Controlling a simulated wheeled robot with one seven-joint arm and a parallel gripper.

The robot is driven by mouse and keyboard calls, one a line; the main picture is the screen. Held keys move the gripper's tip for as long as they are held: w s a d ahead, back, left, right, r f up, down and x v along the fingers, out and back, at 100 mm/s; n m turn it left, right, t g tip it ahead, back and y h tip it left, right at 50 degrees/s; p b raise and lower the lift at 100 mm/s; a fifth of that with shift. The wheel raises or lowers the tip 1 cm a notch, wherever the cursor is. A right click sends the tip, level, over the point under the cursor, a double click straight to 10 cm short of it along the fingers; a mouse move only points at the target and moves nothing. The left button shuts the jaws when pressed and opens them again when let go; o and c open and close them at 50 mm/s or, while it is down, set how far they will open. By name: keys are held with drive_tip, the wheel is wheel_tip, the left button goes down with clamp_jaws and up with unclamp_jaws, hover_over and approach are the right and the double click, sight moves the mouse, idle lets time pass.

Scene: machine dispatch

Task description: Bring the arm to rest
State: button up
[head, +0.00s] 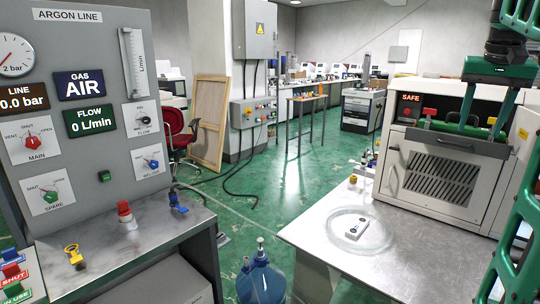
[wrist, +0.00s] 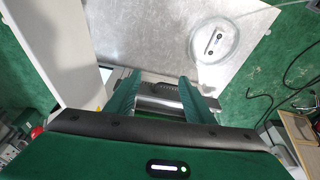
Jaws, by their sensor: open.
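My gripper (head: 482,128) is at the upper right of the head view, in front of the white machine's upper front. Its two green fingers point down and stand apart, with nothing held between them. In the wrist view the fingers (wrist: 158,76) are also spread, and a grey slotted part shows between and beyond them. My green arm runs along the right edge of the head view and hides part of the machine.
The white machine (head: 440,175), with a dark grille and a "SAFE" panel, stands on a metal bench (head: 320,232). A small white device (head: 357,228) lies on a round clear dish. The argon panel (head: 95,120) stands left; a blue bottle (head: 262,283) stands between.

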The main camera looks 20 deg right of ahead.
drive_tip(key=s+a+f+n, duration=0.1)
drive_tip(key=s+a+f, duration=0.4)
drive_tip(key=f, duration=0.5)
drive_tip(key=s+a+f+n+g+y, duration=0.1)
drive_tip(key=s+a+f, duration=0.5)
drive_tip(key=a+f, duration=0.3)
drive_tip(key=s+a+f+n+g+y, duration=0.1)
drive_tip(key=s+a+f, duration=0.5)
drive_tip(key=a+f, duration=0.3)
drive_tip(key=shift+a+f+n, duration=0.25)
drive_tip(key=shift+f+n, duration=0.05)
drive_tip(key=shift+f, duration=0.5)
drive_tip(key=shift+w+f, duration=0.2)
drive_tip(key=shift+w, duration=0.35)
drive_tip(key=shift+c, duration=0.5)
